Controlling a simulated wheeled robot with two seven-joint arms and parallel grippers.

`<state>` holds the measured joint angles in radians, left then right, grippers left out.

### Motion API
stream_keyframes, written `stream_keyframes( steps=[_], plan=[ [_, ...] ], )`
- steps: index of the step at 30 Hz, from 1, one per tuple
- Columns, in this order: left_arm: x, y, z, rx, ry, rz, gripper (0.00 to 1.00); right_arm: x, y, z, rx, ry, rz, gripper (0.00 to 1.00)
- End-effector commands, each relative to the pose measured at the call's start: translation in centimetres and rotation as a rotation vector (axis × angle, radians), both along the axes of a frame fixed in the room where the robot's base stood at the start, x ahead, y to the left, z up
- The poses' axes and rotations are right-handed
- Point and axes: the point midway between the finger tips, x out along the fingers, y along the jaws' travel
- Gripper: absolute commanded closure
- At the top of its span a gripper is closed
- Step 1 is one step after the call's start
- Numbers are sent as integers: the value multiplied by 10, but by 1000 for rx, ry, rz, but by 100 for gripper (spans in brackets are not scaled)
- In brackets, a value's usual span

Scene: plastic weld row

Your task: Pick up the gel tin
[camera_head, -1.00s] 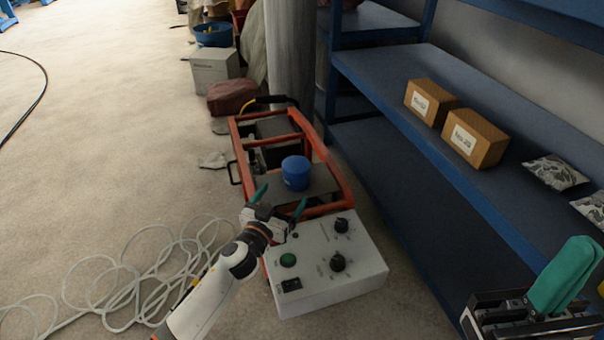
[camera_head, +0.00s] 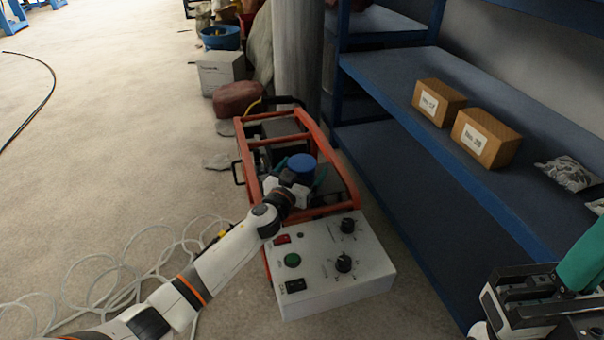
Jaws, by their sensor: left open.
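The gel tin, a blue round tin (camera_head: 301,164), stands on a dark plate inside an orange-framed machine in the middle of the view. My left gripper (camera_head: 296,177) reaches in from the lower left and is at the tin's near side. It is open. A green finger shows at the tin's right; the other finger is hard to make out. I cannot tell whether the fingers touch the tin. The gripper hides the tin's lower part. My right gripper (camera_head: 582,262) is at the lower right edge, partly cut off, away from the tin.
The orange frame (camera_head: 329,153) surrounds the tin's place. A white control box (camera_head: 318,277) with knobs sits in front. A blue shelf (camera_head: 400,95) on the right holds two cardboard boxes (camera_head: 484,138) and silvery bags (camera_head: 568,173). Pale cable (camera_head: 120,262) lies looped on the floor at left.

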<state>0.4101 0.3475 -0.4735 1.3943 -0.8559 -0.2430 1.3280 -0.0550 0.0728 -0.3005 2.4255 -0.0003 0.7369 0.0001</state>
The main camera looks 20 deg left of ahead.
Motion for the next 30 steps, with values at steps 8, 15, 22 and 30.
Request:
stream_keyframes(
  steps=[8, 15, 22, 30],
  plan=[
    [0, 0, 0, 0, 0, -1, 42, 0, 0, -1, 0, 5, 0, 100],
    [0, 0, 1, 0, -2, -1, 65, 0, 0, -3, 1, 14, 0, 100],
    [0, 0, 6, 1, -3, -1, 65, 0, 0, 1, 2, 12, 0, 100],
    [0, 0, 46, 0, -5, -1, 65, -4, -3, -8, 7, 99, 3, 100]
  ],
)
